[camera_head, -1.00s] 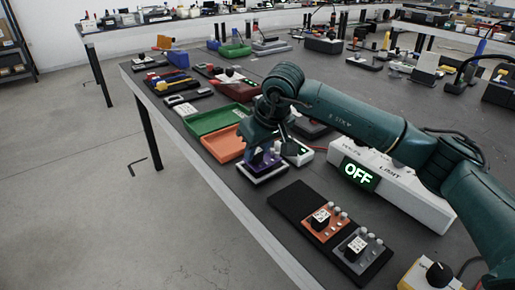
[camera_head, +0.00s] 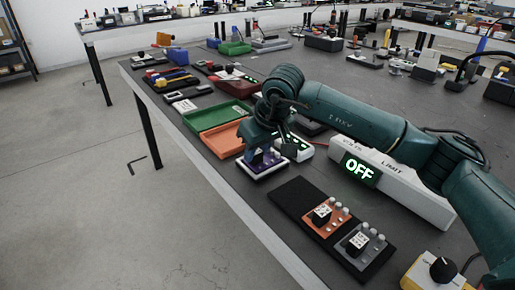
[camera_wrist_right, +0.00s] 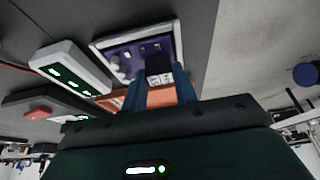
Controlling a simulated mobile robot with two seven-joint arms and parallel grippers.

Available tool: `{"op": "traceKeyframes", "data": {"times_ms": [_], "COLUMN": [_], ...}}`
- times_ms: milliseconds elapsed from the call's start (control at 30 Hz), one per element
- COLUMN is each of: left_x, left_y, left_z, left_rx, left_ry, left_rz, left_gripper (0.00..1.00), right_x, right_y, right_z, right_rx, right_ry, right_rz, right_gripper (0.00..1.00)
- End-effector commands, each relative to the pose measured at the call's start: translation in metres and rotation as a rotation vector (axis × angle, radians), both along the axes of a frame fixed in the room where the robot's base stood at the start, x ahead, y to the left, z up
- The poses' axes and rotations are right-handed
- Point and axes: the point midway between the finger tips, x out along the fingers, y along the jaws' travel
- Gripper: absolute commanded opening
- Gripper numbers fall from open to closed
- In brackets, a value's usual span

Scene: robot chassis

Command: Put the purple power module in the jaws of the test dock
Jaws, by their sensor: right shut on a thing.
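The purple power module (camera_head: 257,158) is at the front of the table, mostly under my right gripper (camera_head: 266,150). The right wrist view shows its purple face (camera_wrist_right: 122,62), with a round knob and a cube-shaped knob, inside a pale rectangular frame (camera_wrist_right: 178,38). My right gripper (camera_wrist_right: 163,84) is shut on the cube-shaped knob of the module. The fingers hide part of the module. I cannot tell whether the pale frame is the test dock, and I cannot make out its jaws. My left gripper is not in view.
A white box with green lights (camera_head: 297,146) stands close beside the module, with an orange tray (camera_head: 222,139) and green tray (camera_head: 215,117) behind. A black board (camera_head: 292,200) with orange and grey modules lies in front. A white OFF unit (camera_head: 405,190) stands right.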

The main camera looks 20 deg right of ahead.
Motion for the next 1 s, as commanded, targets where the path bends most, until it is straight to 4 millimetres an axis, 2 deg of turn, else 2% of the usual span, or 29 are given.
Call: {"op": "traceKeyframes", "data": {"times_ms": [67, 100, 400, 700, 800, 1000], "left_x": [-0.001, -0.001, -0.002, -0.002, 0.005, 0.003], "left_y": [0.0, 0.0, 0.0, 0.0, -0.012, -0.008], "left_z": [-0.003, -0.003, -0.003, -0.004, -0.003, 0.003], "left_rx": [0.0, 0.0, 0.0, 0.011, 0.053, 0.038], "left_ry": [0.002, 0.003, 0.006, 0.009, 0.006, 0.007], "left_rz": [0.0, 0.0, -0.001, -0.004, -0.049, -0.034], "left_gripper": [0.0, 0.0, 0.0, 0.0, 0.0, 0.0], "right_x": [0.0, 0.0, 0.0, 0.0, 0.0, -0.016], "right_y": [0.0, 0.0, 0.0, 0.0, 0.0, -0.007], "right_z": [-0.003, -0.002, -0.002, -0.002, 0.0, 0.044], "right_rx": [0.0, 0.0, 0.0, 0.0, 0.0, 0.0], "right_ry": [-0.001, -0.001, 0.0, 0.001, 0.0, -0.005], "right_rz": [0.0, 0.0, 0.0, 0.0, 0.0, 0.0], "right_gripper": [0.06, 0.3, 0.54, 0.54, 0.54, 0.54]}}
